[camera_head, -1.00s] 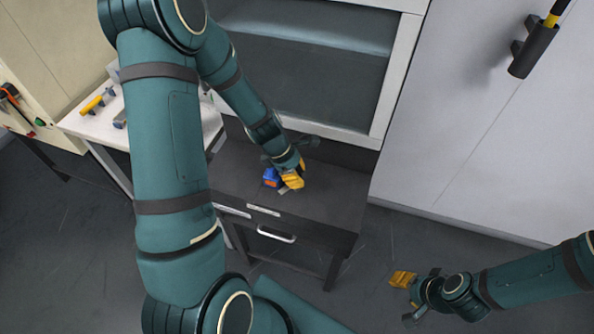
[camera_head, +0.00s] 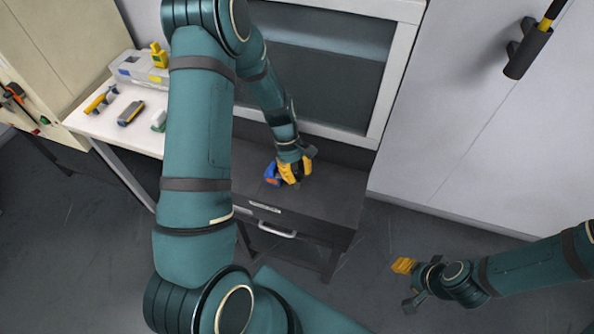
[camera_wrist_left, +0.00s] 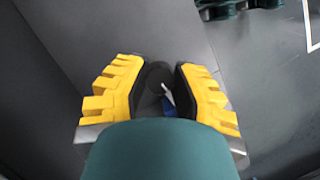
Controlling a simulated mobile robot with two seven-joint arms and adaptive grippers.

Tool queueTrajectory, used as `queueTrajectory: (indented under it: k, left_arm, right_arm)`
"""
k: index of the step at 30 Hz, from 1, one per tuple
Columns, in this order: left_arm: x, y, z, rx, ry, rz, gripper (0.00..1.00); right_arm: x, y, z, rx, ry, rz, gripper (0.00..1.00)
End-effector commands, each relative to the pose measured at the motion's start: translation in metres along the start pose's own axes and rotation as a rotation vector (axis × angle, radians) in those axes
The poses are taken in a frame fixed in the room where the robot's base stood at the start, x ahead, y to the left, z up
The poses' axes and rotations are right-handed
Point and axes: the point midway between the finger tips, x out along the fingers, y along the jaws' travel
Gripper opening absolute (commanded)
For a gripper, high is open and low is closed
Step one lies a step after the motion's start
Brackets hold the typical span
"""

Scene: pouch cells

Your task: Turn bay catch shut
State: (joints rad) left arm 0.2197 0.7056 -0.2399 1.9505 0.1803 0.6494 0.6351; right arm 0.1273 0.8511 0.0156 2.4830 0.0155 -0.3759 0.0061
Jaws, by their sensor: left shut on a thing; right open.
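My left gripper (camera_head: 291,172) is low over the dark cabinet top, beside a blue piece (camera_head: 272,175). In the left wrist view its yellow-backed fingers (camera_wrist_left: 158,95) close around a small dark round part (camera_wrist_left: 157,73) with a pale streak, which I take for the bay catch. A bit of blue shows below it, between the fingers. The fingers hide most of the catch, so I cannot tell its angle. My right gripper (camera_head: 405,267) is open and empty, over the floor at the lower right.
The dark cabinet (camera_head: 335,190) has a drawer handle (camera_head: 277,231) at its front. A framed window (camera_head: 320,80) rises behind it. A white table (camera_head: 90,122) at the left holds a yellow-handled tool (camera_head: 100,99), a dark-and-yellow device (camera_head: 131,113) and a clear box (camera_head: 135,68). Open floor lies in front.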

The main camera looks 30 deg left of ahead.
Motion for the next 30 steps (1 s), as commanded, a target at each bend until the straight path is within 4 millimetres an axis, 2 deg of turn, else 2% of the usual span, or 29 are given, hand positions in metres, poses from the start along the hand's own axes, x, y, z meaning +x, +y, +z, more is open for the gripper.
queueTrajectory:
  k: [10,27,28,30]
  left_arm:
    - [0.0024,-0.0008,0.0016,0.134,-0.005,-0.059,0.00]
    - [0.0029,-0.0014,0.0021,0.158,-0.007,-0.070,0.00]
    - [0.0028,-0.0014,0.0021,0.158,-0.007,-0.070,0.39]
    - [0.0024,-0.0012,0.0018,0.157,-0.006,-0.069,0.59]
  right_arm:
    - [-0.0021,-0.0008,-0.0012,0.001,0.002,0.000,0.47]
    - [-0.0023,-0.0009,-0.0013,0.001,0.003,0.000,0.47]
    - [-0.0023,-0.0009,-0.0013,0.001,0.003,0.000,0.47]
    - [-0.0023,-0.0009,-0.0013,0.001,0.002,0.000,0.47]
